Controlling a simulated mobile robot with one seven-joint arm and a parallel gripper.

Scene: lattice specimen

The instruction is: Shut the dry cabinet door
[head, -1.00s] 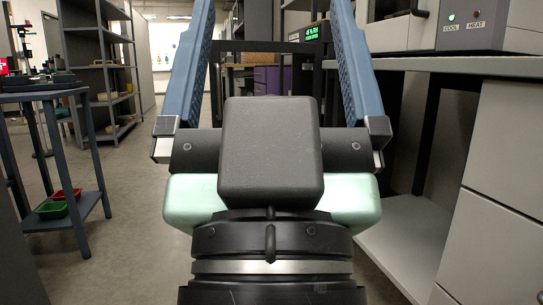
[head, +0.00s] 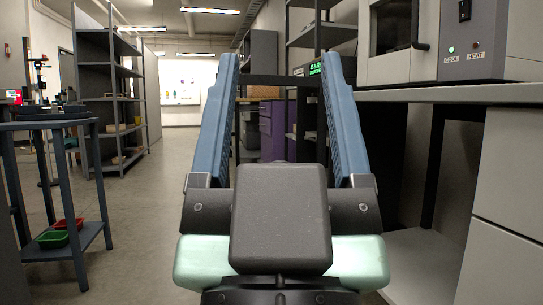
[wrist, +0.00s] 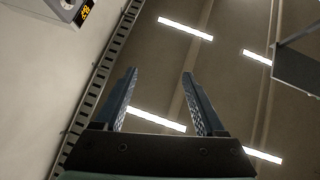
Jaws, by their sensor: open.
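The dry cabinet seems to be the dark unit with a green lit readout (head: 316,69), ahead in the head view and partly behind my right finger. A dark upright frame with a top bar (head: 278,80) shows between my fingers; it looks like the cabinet's see-through door standing open, but I cannot tell its angle. My gripper (head: 280,62) points ahead with its two blue fingers spread and nothing between them. I cannot see it touching the frame. In the wrist view my gripper (wrist: 160,73) is open against the ceiling; no cabinet door shows there.
A grey bench (head: 490,94) with an oven-like device (head: 395,35) and a COOL/HEAT control box stands close on the right. A blue-grey stand (head: 50,125) with red and green trays is on the left. Open floor (head: 165,190) runs left of centre.

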